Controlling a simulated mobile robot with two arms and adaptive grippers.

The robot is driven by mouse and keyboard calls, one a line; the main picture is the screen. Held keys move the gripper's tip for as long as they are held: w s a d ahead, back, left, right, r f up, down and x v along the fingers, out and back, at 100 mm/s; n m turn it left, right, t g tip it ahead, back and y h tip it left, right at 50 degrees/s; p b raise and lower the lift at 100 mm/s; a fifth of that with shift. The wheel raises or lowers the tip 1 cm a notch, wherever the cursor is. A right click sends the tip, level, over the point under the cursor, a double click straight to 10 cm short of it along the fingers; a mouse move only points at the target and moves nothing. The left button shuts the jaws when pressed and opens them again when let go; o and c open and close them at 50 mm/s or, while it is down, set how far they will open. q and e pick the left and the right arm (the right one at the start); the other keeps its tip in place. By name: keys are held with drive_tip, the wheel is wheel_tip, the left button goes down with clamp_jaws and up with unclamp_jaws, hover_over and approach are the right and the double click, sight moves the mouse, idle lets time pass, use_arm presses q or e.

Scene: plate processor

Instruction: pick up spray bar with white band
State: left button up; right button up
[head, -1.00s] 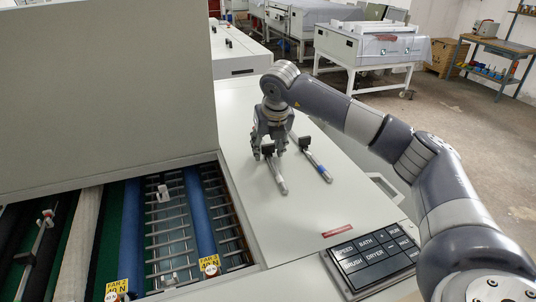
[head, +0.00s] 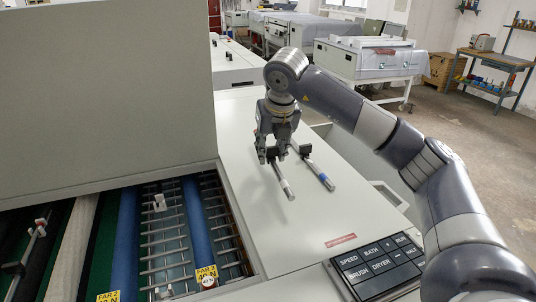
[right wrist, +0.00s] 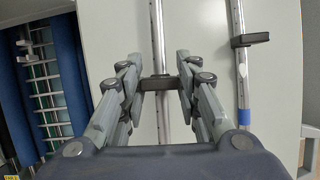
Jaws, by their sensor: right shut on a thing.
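My right gripper (head: 272,154) is shut on the dark block (right wrist: 158,83) of a metal spray bar (head: 283,182). This bar has a pale band near its near end in the head view. In the right wrist view the bar (right wrist: 159,38) runs between the fingers, and the gripper body hides its lower part. Whether the bar is clear of the top is hard to tell. A second spray bar (head: 317,170), with a blue band, lies to the right, apart from the gripper. It also shows in the right wrist view (right wrist: 239,75). My left gripper is out of view.
The bars are over a pale machine top (head: 300,225). An open roller bay (head: 165,235) lies to the left, beside a tall grey cover (head: 105,90). A black button panel (head: 378,264) is at the near right. The top between bars and panel is clear.

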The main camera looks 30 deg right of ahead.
sight(283, 184)
drive_tip(key=s+a+b, duration=0.1)
drive_tip(key=s, duration=0.2)
drive_tip(key=s+a+b, duration=0.1)
drive_tip(key=s, duration=0.3)
drive_tip(key=s+a+r+b, duration=0.1)
drive_tip(key=s, duration=0.2)
drive_tip(key=shift+s+a, duration=0.15)
drive_tip(key=shift+a, duration=0.25)
drive_tip(key=shift+s+a+r, duration=0.15)
drive_tip(key=shift+s+a, duration=0.05)
drive_tip(key=shift+s, duration=0.5)
drive_tip(key=shift+w, duration=0.1)
